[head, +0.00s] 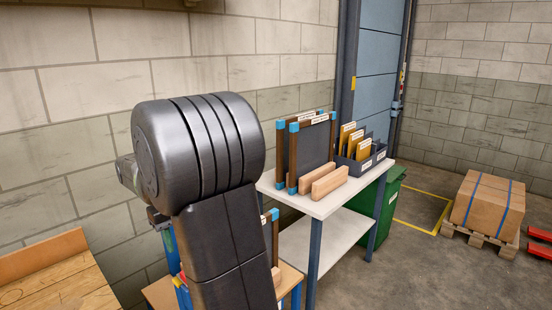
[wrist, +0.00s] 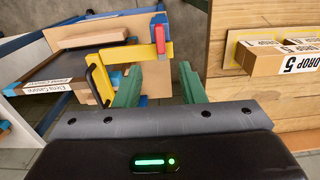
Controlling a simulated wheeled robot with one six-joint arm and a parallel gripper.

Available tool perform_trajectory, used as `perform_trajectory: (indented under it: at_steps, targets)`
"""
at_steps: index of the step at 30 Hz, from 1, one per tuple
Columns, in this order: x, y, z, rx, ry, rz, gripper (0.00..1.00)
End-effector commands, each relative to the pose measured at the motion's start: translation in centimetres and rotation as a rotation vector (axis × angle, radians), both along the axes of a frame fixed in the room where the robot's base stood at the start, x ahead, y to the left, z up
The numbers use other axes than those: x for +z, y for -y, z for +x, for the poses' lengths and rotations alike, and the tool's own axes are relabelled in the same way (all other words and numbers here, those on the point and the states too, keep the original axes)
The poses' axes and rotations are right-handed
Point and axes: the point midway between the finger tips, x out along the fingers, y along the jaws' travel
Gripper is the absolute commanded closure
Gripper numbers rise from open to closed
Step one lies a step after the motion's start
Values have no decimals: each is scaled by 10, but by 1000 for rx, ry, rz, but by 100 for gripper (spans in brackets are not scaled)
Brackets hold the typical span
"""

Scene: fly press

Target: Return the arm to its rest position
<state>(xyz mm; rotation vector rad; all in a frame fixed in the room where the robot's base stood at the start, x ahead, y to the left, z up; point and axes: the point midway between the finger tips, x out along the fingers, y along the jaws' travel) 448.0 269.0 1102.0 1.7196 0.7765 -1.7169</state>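My arm (head: 215,180) fills the middle of the head view, with its dark upper link upright and a rounded joint on top. My gripper (wrist: 160,75) shows in the wrist view with two green fingers well apart. The gripper itself is hidden or cannot be made out in the head view. A yellow, red and blue piece (wrist: 161,38) lies beyond the fingertips. Whether it touches them cannot be told.
A white table (head: 325,203) holds framed panels (head: 312,148), wooden blocks (head: 329,180) and a dark tray (head: 362,166). A green bin (head: 386,210) and a boxed pallet (head: 486,205) stand right. A wooden bench (wrist: 255,125) with a "DROP 5" block (wrist: 282,61) is right of the fingers.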

Motion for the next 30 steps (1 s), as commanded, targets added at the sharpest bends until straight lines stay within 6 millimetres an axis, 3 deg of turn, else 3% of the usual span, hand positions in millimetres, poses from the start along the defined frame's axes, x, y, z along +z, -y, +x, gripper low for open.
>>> perform_trajectory:
  at_steps: [15, 21, 30]
  targets:
    - [-98, 0, -1, 1, -3, -2, 64]
    - [-116, 0, 0, 1, -1, -2, 64]
    - [-118, 0, 0, 10, -1, -1, 64]
